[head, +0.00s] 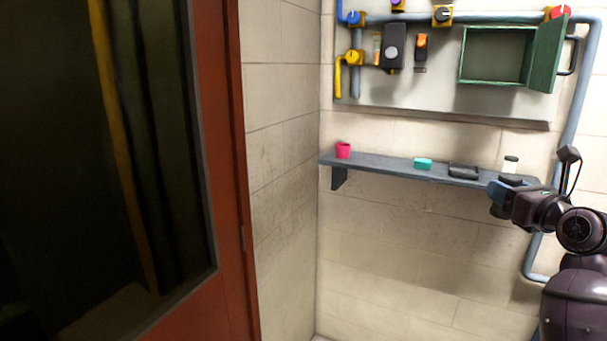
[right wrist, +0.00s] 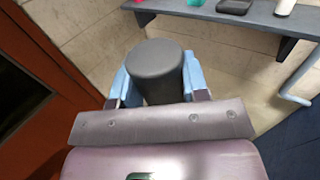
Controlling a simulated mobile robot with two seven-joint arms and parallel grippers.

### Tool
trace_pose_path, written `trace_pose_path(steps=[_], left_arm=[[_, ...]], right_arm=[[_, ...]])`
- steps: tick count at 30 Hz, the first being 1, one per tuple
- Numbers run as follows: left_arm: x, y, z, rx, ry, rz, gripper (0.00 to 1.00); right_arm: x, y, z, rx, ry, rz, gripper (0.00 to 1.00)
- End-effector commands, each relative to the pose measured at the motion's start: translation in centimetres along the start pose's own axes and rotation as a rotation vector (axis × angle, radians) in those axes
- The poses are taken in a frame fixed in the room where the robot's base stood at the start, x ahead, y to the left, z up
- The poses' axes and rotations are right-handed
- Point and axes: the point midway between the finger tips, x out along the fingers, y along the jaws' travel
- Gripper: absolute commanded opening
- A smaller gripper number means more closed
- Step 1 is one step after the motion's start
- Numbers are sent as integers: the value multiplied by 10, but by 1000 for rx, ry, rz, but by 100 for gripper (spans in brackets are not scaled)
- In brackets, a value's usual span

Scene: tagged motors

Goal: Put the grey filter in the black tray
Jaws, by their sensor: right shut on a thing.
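The grey filter (right wrist: 155,62), a dark grey cylinder, is between the blue fingers of my right gripper (right wrist: 158,82) in the right wrist view. The gripper is shut on its sides. In the head view my right gripper (head: 497,197) is at the right, in front of the right end of the shelf; I cannot clearly make out the filter there. The black tray (head: 463,171) is small and sits on the shelf, left of my right gripper. What looks like the tray shows at the top edge of the right wrist view (right wrist: 234,6). My left gripper is not in view.
The grey wall shelf (head: 390,168) also carries a pink cup (head: 343,150), a teal block (head: 423,163) and a white jar (head: 510,166). Above are a panel with valves and an open green box (head: 494,55). A red-framed door (head: 225,150) stands at left.

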Motion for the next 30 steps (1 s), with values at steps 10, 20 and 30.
trace_pose_path(steps=[10,20,30], left_arm=[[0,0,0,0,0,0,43],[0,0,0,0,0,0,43],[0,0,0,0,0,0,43]], right_arm=[[-28,53,-93,-1,9,224,13],[-68,102,-162,-2,5,406,13],[-96,129,-197,-3,4,497,13]])
